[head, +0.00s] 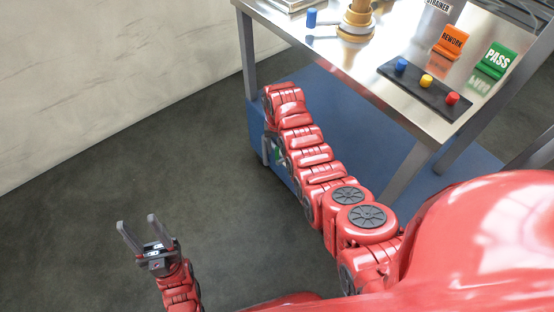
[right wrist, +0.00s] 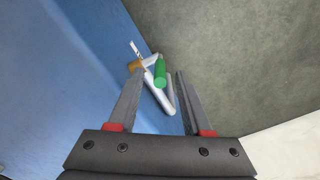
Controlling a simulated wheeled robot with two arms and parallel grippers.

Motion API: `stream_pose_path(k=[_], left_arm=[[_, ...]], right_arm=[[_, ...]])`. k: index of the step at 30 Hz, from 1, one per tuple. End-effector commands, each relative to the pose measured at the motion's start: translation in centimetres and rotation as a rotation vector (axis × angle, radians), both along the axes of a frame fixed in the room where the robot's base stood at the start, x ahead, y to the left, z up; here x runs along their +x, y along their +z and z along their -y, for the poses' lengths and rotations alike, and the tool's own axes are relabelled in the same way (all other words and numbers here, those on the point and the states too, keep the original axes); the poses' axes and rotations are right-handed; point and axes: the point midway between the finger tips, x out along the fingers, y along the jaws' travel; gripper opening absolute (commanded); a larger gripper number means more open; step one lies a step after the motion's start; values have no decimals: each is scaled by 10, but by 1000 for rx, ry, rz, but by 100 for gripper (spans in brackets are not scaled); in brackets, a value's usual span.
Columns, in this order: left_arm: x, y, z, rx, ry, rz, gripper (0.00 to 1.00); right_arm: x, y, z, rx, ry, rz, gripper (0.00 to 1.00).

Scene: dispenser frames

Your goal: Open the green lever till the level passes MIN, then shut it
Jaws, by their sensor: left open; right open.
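The green lever (right wrist: 160,70) shows in the right wrist view, beside a silver pipe (right wrist: 154,88) and a small brass-coloured part (right wrist: 136,65). My right gripper (right wrist: 159,74) is open, with its fingers to either side of the lever in the picture; I cannot tell whether they touch it. A green patch (head: 278,156) shows beside my right arm in the head view, where the right gripper is mostly hidden. My left gripper (head: 138,234) is open and empty above the floor, far from the table. No readable level or MIN mark shows.
A metal table (head: 350,75) at the upper right bears a black strip with coloured buttons (head: 425,85), an orange REWORK sign (head: 452,42), a green PASS sign (head: 496,60), a brass fitting (head: 357,20) and a blue piece (head: 311,17). The dark floor (head: 120,200) at left is clear.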

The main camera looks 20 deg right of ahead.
Motion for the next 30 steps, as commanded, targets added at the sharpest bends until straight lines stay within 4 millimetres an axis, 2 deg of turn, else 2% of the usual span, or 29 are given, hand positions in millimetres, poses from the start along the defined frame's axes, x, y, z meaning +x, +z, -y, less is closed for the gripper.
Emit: stream_pose_path(k=[1,9,16,26,30], left_arm=[[0,-4,0,0,0,0,50],[0,-18,0,0,0,0,50],[0,-24,0,0,0,0,50],[0,-24,0,0,0,0,50],[0,-24,0,0,0,0,50]], right_arm=[[-2,-14,0,0,0,-5,50],[-1,-54,0,0,0,-2,50],[0,-66,0,1,0,0,50],[0,-67,0,0,0,2,50],[0,-67,0,0,0,2,26]])
